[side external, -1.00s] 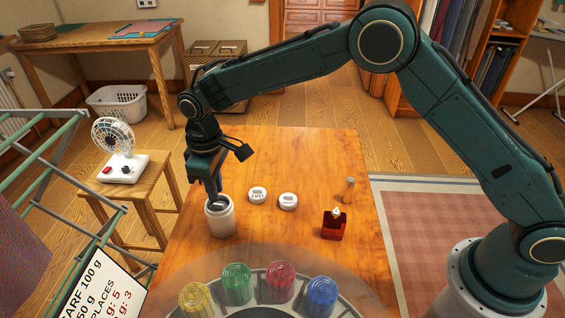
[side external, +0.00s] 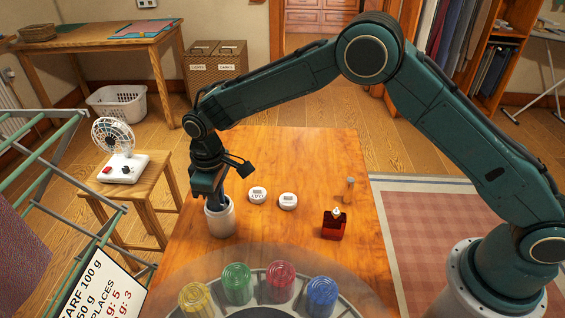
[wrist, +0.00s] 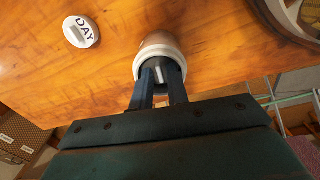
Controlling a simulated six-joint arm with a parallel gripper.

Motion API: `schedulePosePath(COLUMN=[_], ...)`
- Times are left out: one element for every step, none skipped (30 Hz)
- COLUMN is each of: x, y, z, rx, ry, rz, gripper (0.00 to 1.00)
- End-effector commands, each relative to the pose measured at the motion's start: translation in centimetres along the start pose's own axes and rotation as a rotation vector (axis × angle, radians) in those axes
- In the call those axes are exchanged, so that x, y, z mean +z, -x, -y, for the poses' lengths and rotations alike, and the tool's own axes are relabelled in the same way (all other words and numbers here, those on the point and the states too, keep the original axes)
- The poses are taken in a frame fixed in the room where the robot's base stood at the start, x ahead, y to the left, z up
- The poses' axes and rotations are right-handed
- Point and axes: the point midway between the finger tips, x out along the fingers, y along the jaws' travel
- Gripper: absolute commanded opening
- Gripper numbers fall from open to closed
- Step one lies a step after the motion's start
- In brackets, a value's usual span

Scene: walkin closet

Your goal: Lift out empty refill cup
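A white, round jar (side external: 221,222) stands upright at the left side of the wooden table; it also shows in the wrist view (wrist: 158,42). Its mouth is open and dark grey inside. My gripper (side external: 217,205) is directly above it, with its fingertips down in the mouth. In the wrist view the two fingers (wrist: 164,72) stand apart, with a small light strip (wrist: 158,74) in the dark gap between them. This may be part of the refill cup; its outline is hidden by the fingers and rim.
Two white round lids (side external: 257,194) (side external: 288,201) lie right of the jar; one reads DAY in the wrist view (wrist: 81,31). A red bottle (side external: 334,224) and a small vial (side external: 349,189) stand farther right. A carousel (side external: 270,283) with coloured cups fills the front.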

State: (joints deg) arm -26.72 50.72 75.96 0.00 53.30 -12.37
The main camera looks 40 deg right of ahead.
Motion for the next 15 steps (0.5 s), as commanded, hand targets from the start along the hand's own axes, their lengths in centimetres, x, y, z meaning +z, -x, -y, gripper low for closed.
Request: schedulePosePath(x=[0.01, 0.01, 0.01, 0.01, 0.01, 0.01, 0.01, 0.01, 0.01, 0.01, 0.01, 0.01, 0.01, 0.01, 0.00], y=[-0.03, -0.02, -0.02, -0.02, -0.01, -0.01, -0.01, -0.01, 0.00, 0.00, 0.00, 0.00, 0.00, 0.01, 0.02], z=[0.00, 0.00, 0.00, 0.00, 0.00, 0.00, 0.00, 0.00, 0.00, 0.00, 0.00, 0.00, 0.00, 0.00, 0.00], rx=[0.000, 0.000, 0.000, 0.000, 0.000, 0.000, 0.000, 0.000, 0.000, 0.000, 0.000, 0.000, 0.000, 0.000, 0.000], ry=[0.000, 0.000, 0.000, 0.000, 0.000, 0.000, 0.000, 0.000, 0.000, 0.000, 0.000, 0.000, 0.000, 0.000, 0.000], rz=[0.000, 0.000, 0.000, 0.000, 0.000, 0.000, 0.000, 0.000, 0.000, 0.000, 0.000, 0.000, 0.000, 0.000, 0.000], gripper=[0.16, 0.16, 0.16, 0.16, 0.16, 0.10, 0.05, 0.00, 0.00, 0.00, 0.00, 0.00, 0.00, 0.00, 0.00])
